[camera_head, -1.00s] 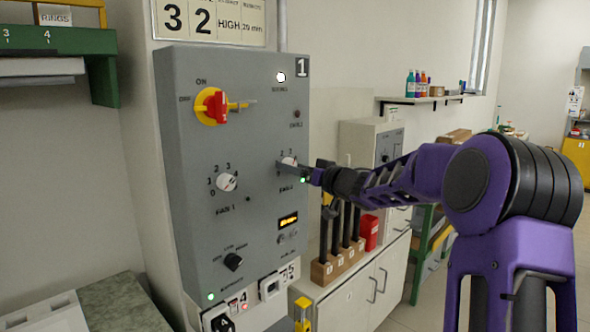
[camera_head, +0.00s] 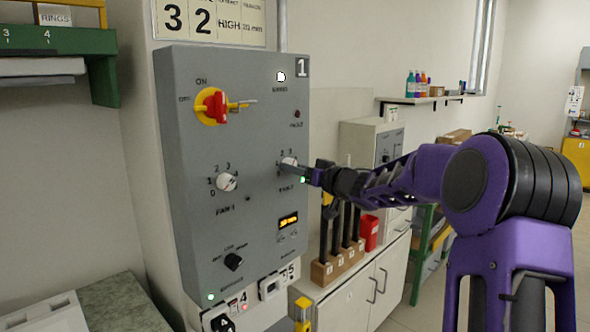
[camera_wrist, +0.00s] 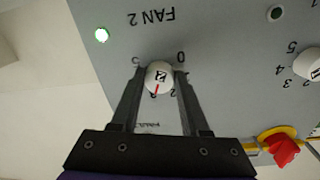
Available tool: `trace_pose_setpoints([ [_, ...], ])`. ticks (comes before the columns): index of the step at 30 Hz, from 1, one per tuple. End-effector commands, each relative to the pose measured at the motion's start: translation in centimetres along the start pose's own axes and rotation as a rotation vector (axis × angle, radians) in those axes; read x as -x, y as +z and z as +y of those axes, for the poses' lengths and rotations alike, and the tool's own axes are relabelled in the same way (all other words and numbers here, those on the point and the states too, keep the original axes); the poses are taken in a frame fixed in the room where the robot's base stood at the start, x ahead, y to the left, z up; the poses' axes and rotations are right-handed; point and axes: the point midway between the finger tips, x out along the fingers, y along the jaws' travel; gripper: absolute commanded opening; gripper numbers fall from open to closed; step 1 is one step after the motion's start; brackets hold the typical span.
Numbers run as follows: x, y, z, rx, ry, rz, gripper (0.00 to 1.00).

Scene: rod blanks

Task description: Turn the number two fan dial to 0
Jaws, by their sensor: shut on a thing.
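The fan 2 dial (camera_wrist: 159,77) is a round white knob on the grey panel, with a red mark on its face. In the wrist view, which is upside down, the mark points down and slightly left, near the 3 label and away from the 0 at the dial's upper right. My gripper (camera_wrist: 160,84) has one dark finger on each side of the knob and is shut on it. In the head view the fan 2 dial (camera_head: 288,162) is partly covered by my gripper (camera_head: 291,167).
The grey panel (camera_head: 190,130) also carries the fan 1 dial (camera_head: 227,182), a red and yellow switch (camera_head: 215,106), a black selector (camera_head: 233,261) and a lit display (camera_head: 288,221). Black-handled tools stand in a wooden block (camera_head: 337,266) below my arm.

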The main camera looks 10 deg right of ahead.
Motion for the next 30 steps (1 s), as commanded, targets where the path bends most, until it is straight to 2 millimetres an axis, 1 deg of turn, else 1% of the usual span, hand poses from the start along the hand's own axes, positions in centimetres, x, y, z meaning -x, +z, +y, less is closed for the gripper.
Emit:
trace_pose_setpoints([
  [8, -0.02, 0.22, 0.1, 0.158, -0.002, 0.008, 0.0],
  [30, -0.03, 0.42, 0.46, 0.855, -0.013, 0.048, 0.0],
])
